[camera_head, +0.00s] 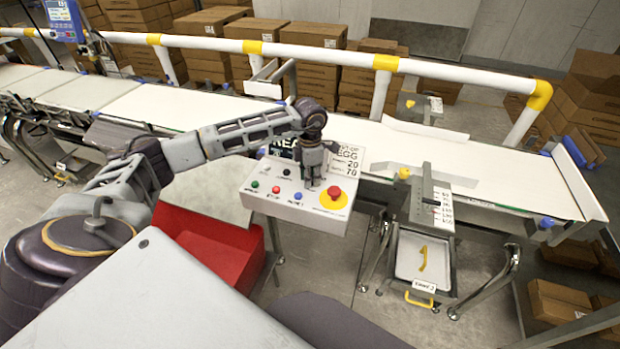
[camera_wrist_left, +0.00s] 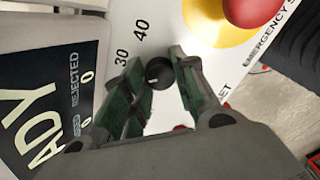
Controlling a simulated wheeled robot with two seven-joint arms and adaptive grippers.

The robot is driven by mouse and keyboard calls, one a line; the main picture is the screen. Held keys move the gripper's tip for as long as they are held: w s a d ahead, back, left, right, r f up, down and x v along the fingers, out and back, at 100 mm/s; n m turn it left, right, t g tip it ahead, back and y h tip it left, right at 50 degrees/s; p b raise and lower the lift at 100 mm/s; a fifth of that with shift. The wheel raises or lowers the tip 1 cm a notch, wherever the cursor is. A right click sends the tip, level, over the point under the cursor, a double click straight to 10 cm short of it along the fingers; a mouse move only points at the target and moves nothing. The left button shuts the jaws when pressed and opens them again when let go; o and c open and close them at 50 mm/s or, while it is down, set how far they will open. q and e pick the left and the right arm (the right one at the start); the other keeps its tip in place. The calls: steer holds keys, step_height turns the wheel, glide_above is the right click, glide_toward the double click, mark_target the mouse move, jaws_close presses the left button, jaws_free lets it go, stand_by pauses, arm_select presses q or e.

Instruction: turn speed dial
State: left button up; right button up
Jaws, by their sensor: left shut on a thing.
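The speed dial (camera_wrist_left: 159,72) is a small black round knob on the white control box (camera_head: 262,203). In the left wrist view it sits between the fingertips of my left gripper (camera_wrist_left: 155,80), with the scale marks 30 and 40 beside it. My left gripper (camera_head: 313,183) points down onto the box in the head view and is shut on the dial. In the head view the gripper hides the dial. My right gripper is not in view.
A red emergency stop button (camera_head: 334,193) on a yellow base sits close to the right of the gripper. Green, red and blue buttons line the box's front. A display (camera_wrist_left: 45,105) is beside the dial. The white conveyor belt (camera_head: 450,155) runs behind.

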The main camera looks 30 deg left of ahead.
arm_select(q)
steer(key=shift+n, duration=0.8)
steer(key=shift+r, duration=0.1)
steer(key=o, duration=1.1)
steer(key=shift+c, duration=0.2)
step_height(320, 180, up, 12)
stand_by(0.6)
